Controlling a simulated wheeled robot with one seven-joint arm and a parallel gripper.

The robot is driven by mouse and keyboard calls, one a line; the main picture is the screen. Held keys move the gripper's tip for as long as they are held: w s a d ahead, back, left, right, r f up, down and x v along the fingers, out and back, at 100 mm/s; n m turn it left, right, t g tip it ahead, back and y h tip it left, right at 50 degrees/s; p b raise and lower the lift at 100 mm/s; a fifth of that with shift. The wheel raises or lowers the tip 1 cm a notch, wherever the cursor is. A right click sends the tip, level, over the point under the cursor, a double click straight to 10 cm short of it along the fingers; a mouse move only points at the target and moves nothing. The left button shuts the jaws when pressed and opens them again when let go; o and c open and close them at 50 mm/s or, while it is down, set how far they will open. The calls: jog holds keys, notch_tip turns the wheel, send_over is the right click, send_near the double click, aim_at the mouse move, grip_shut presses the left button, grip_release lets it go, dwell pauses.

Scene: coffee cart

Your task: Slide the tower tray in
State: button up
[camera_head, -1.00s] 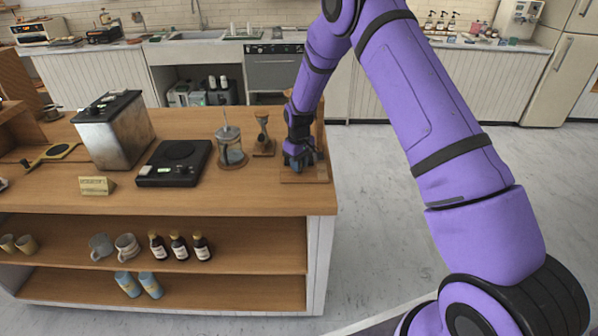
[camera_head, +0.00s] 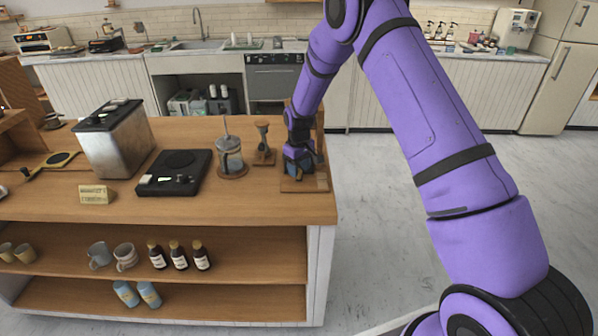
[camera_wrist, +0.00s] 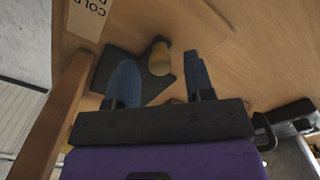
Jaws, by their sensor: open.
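A wooden tower (camera_head: 320,118) stands at the right end of the counter, mostly hidden behind my arm. Its wooden base (camera_head: 318,184) shows under my gripper (camera_head: 299,170). In the wrist view, a dark flat slab with a round wooden knob (camera_wrist: 160,58) lies at the base; it looks like the tower tray (camera_wrist: 152,88). My gripper (camera_wrist: 161,78) is open, with one blue finger on each side of the knob and space between. I cannot tell whether either finger touches the tray. A label reading "COLD D" (camera_wrist: 91,14) is at the top left.
A wooden stand (camera_head: 264,150), a French press (camera_head: 230,158) and a black scale (camera_head: 174,172) stand left of the tower. A metal box (camera_head: 118,145) is farther left. The counter's right edge is close to the tower. Shelves below hold mugs and bottles.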

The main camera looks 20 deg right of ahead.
notch_tip(320, 180, up, 9)
dwell(0.3)
